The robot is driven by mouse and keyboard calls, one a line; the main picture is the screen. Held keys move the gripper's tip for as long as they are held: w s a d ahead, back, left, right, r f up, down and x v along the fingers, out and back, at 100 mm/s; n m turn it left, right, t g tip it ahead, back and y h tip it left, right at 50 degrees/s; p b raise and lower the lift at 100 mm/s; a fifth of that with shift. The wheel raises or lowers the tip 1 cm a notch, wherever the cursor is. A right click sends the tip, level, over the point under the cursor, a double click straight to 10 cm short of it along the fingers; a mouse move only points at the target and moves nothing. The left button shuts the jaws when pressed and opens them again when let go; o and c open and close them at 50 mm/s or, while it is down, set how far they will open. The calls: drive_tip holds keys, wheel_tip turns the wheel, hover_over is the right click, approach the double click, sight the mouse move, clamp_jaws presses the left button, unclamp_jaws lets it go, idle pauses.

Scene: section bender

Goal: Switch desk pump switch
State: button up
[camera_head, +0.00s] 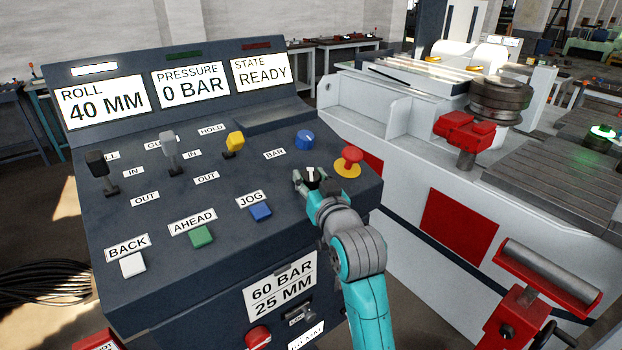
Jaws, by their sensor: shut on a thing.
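The control desk (160,225) fills the left and middle of the view. My gripper (311,183) is at the right part of its sloped panel, below the blue BAR knob (305,140) and left of the red mushroom button (349,160). It is shut on a small dark switch (311,173) with a pale mark on top, which I take for the pump switch. My gripper covers most of the switch and any label beside it, so its set position is hard to read. The pressure display (190,84) reads 0 BAR and the state display (262,74) reads READY.
Black, grey and yellow levers (234,144) stand to the left on the panel. White, green and blue buttons (260,212) lie along its lower part. The white bending machine (400,125) stands close on the right, with a red roller stand (520,305) in front.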

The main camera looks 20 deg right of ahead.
drive_tip(key=shift+m+g+h, duration=0.3)
drive_tip(key=shift+m+h, duration=1.2)
drive_tip(key=shift+h, duration=0.2)
drive_tip(key=shift+m+h, duration=0.4)
drive_tip(key=shift+h, duration=0.1)
drive_tip(key=o, duration=1.2)
drive_tip(key=shift+c, duration=0.2)
drive_tip(key=v, duration=1.2)
drive_tip(key=shift+r, duration=0.1)
